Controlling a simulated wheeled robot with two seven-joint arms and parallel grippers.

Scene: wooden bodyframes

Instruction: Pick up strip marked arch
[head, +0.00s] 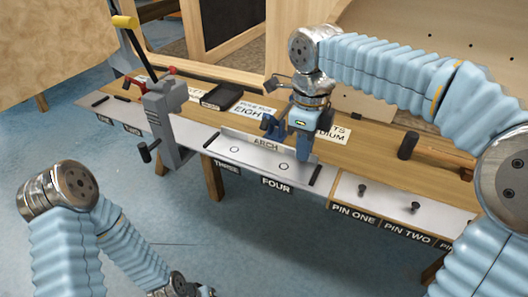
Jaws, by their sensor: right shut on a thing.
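The strip marked arch (265,145) is a thin pale piece standing along the front of the bench, above the labels THREE and FOUR. Two small rings show on the pale surface below its lettering. My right gripper (302,150) points down at the strip's right part and is shut on it; its fingers hide that part. I cannot tell whether the strip is lifted off the surface. My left gripper (185,288) is low at the bottom edge, away from the bench and partly cut off, so its jaws cannot be read.
The wooden bench (375,160) carries a grey lever clamp (165,115) left of the strip. The floor in front is clear.

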